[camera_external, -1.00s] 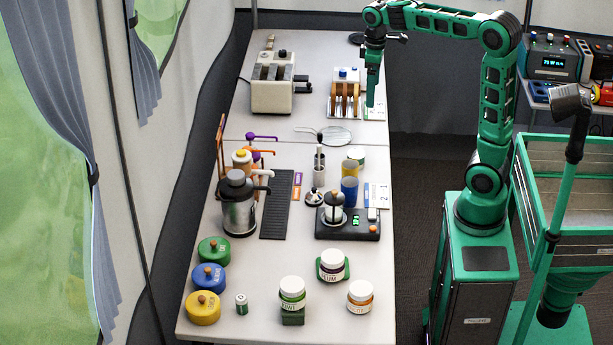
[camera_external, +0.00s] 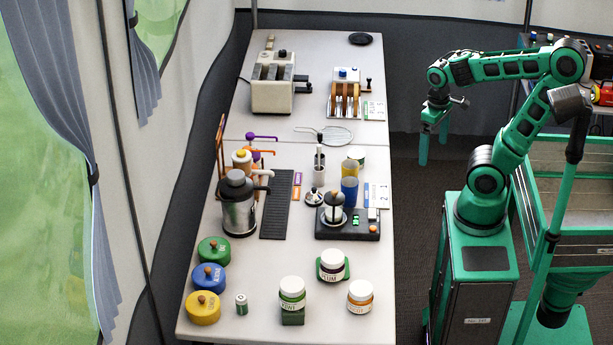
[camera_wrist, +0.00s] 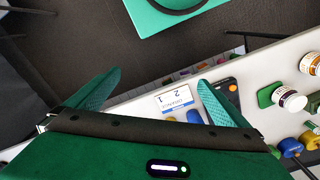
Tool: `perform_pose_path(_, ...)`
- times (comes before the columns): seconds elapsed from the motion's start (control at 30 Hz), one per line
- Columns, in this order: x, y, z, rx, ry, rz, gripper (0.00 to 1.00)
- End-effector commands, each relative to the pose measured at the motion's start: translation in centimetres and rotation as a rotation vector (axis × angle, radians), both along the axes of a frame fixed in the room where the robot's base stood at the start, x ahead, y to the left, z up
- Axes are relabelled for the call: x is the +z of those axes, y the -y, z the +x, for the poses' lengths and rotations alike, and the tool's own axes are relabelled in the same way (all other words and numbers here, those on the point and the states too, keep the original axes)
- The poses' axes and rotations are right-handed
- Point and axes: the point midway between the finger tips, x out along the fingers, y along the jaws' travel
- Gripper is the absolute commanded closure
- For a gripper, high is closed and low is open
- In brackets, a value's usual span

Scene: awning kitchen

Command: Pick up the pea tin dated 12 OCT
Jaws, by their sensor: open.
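No tin with a readable pea label or 12 OCT date shows in either view. A small white and green cylinder (camera_external: 241,304) stands at the near end of the worktop, too small to read. My gripper (camera_external: 434,148) is open and empty, off the worktop's right edge above the dark floor.
The long worktop (camera_external: 225,320) carries a toaster (camera_external: 271,90), a steel pot (camera_external: 239,205), and a black scale (camera_external: 347,229). Near it stand jars, including one labelled PLUM (camera_external: 332,265), and green, blue and yellow (camera_external: 203,308) lidded canisters. A green-framed cart (camera_external: 560,160) is at right.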

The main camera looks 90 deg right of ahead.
Motion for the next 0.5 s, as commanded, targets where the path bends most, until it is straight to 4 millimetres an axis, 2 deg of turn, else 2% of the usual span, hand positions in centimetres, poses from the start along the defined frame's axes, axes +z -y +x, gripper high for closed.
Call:
perform_pose_path(0.03,0.0,0.0,0.0,0.000,0.000,0.000,0.07)
perform_pose_path(0.13,0.0,0.0,0.0,0.000,0.000,0.000,0.31)
perform_pose_path(0.3,-0.5,0.0,1.3,0.000,-0.016,0.001,0.31)
perform_pose_path(0.37,-0.5,0.0,1.3,0.001,-0.015,0.000,0.31)
perform_pose_path(0.43,0.0,0.0,0.2,-0.002,-0.003,0.002,0.31)
perform_pose_path(0.5,0.0,0.2,0.4,-0.019,-0.003,0.004,0.31)
